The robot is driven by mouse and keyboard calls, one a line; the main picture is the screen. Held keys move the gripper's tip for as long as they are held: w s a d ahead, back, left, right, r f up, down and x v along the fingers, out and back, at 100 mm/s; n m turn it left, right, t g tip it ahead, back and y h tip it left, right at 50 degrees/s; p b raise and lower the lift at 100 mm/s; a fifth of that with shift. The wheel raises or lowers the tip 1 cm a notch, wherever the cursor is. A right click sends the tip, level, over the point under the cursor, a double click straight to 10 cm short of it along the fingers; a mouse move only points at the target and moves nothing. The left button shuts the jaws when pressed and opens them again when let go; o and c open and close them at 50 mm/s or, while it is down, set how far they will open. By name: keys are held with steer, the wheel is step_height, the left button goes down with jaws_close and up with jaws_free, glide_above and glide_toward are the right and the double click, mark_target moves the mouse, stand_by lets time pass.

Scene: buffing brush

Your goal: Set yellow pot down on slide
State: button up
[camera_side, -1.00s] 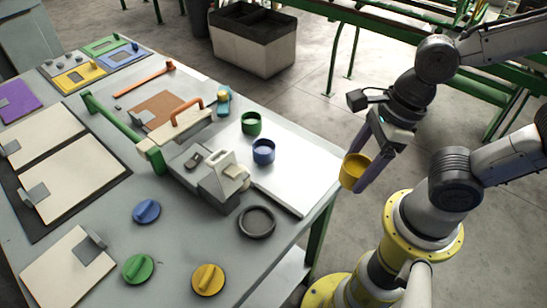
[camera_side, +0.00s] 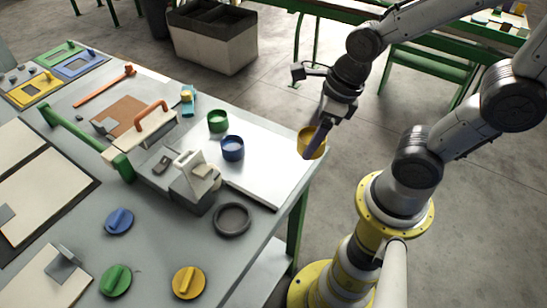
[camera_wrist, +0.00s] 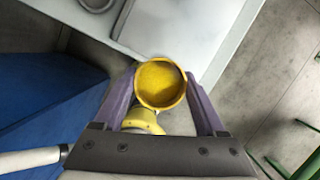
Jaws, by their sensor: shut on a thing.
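The yellow pot (camera_side: 317,136) is held in the air by my gripper (camera_side: 312,148), which is shut on it. In the wrist view the pot (camera_wrist: 160,84) is between the two purple fingers, its open top facing the camera. The slide seems to be the pale flat plate (camera_side: 262,180) on the right part of the table; it also shows in the wrist view (camera_wrist: 165,28). The pot is by the plate's right end; its height above the plate is hard to tell. A green pot (camera_side: 217,121) and a blue pot (camera_side: 232,148) stand on the plate.
A grey machine (camera_side: 190,182) with a pale handle stands left of the plate. A dark ring (camera_side: 232,220) lies in front of it. Blue (camera_side: 119,220), green (camera_side: 115,281) and yellow (camera_side: 189,283) knobbed discs lie nearer. The plate's right part looks clear.

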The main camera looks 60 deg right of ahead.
steer(key=w+f, duration=0.2)
steer(key=w+a+f, duration=0.1)
steer(key=w+f, duration=0.1)
steer(key=w, duration=0.1)
steer(key=w+f, duration=0.2)
steer(key=shift+w+a+f, duration=0.15)
steer(key=shift+f, duration=0.15)
steer(key=shift+w+f, duration=0.3)
steer(key=shift+f, duration=1.55)
steer(key=shift+f, duration=0.15)
steer(key=o, duration=1.4)
